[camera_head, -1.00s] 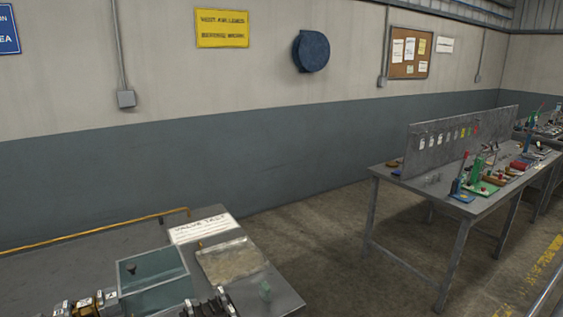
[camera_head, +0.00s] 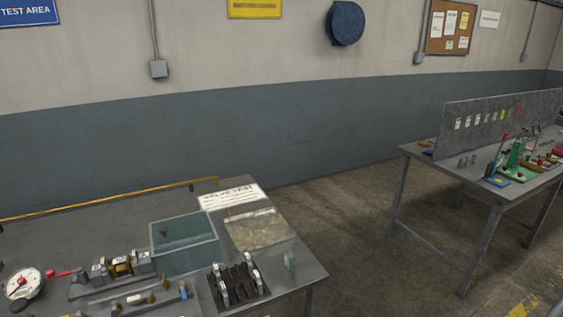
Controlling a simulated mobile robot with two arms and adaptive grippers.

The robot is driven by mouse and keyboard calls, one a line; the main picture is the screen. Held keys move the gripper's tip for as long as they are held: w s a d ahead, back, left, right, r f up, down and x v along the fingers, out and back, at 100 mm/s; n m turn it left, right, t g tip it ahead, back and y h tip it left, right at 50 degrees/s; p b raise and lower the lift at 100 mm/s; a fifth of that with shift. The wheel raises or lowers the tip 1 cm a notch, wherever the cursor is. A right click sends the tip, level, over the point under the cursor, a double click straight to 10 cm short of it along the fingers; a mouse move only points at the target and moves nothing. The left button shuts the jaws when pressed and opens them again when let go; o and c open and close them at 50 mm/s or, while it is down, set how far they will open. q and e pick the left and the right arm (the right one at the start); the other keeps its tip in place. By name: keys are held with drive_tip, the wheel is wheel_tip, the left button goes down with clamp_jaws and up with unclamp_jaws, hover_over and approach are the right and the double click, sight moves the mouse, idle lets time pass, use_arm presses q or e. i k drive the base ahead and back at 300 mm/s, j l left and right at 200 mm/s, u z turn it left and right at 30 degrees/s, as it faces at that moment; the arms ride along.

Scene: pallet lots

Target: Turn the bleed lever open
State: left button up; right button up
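A red-handled lever (camera_head: 58,273) lies on the grey test bench (camera_head: 90,217) at the lower left, beside a round white gauge (camera_head: 22,284) with a red mark. It may be the bleed lever; no label on it can be read. To its right is a metal fixture with a brass-coloured valve (camera_head: 121,266). Neither of my grippers shows in the view.
An open-topped clear tank (camera_head: 184,261), a black rack (camera_head: 239,284) and a tan tray (camera_head: 258,230) occupy the bench's right part. A brass pipe (camera_head: 110,199) runs along its back. A second table (camera_head: 478,190) stands right, with open floor between.

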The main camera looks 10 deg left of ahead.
sight(149, 293)
drive_tip(key=u, duration=1.25)
